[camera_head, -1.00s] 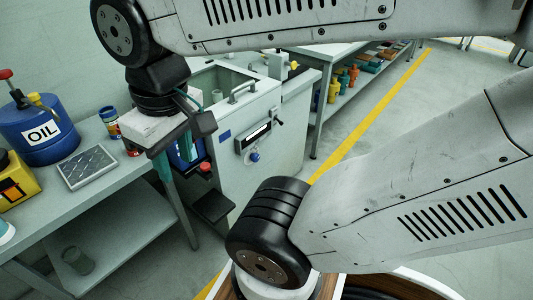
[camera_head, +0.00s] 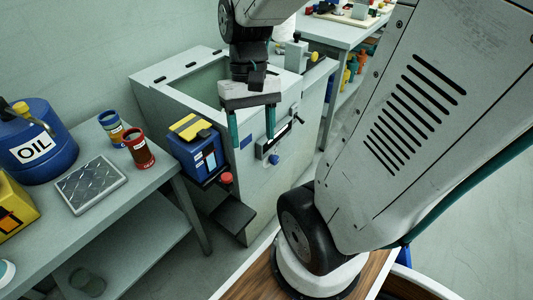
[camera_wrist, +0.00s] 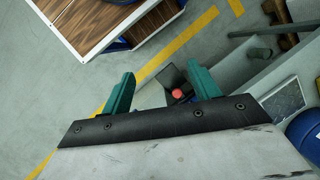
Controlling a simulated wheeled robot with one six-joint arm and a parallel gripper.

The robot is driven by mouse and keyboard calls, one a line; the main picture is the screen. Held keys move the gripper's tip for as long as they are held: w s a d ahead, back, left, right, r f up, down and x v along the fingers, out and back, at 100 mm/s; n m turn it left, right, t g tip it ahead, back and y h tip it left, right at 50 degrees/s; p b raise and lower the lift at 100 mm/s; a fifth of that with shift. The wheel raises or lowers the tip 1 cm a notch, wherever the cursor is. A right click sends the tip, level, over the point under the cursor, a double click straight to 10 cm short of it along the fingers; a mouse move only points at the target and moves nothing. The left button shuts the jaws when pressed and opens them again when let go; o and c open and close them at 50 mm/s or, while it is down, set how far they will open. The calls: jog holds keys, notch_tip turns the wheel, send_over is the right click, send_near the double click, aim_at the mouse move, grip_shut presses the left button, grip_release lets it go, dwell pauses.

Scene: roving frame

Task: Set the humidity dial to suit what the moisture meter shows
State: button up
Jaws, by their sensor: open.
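A blue knob (camera_head: 274,159), which looks like the dial, sits on the front of a grey cabinet (camera_head: 262,195). Beside it is a pale panel with a dark strip (camera_head: 280,139), partly behind a finger; no reading is legible. A blue box with a yellow top and a pale face (camera_head: 205,161) stands left of the cabinet front; I cannot tell whether it is the moisture meter. My gripper (camera_head: 251,128) is open and empty, its teal fingers pointing down before the cabinet's upper front.
A red button (camera_head: 226,178) and a black pedal-like plate (camera_head: 235,215) stick out below the blue box. The left bench (camera_head: 125,210) holds an oil can (camera_head: 35,145), a metal tray (camera_head: 91,184) and two jars. A shelf bench (camera_head: 345,35) stands behind.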

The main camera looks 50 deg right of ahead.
jog(key=w+d+f+m+y, duration=0.5)
jog(key=d+f+m+y, duration=0.15)
jog(key=f, duration=0.35)
jog(key=m+t+h, duration=0.7)
jog(key=m+t, duration=1.3)
jog(key=t, duration=0.1)
send_near(277, 161)
jog(key=w, duration=0.3)
jog(key=shift+h, duration=0.35)
jog(key=w, duration=0.7)
jog(key=shift+a, duration=0.4)
jog(key=c, duration=1)
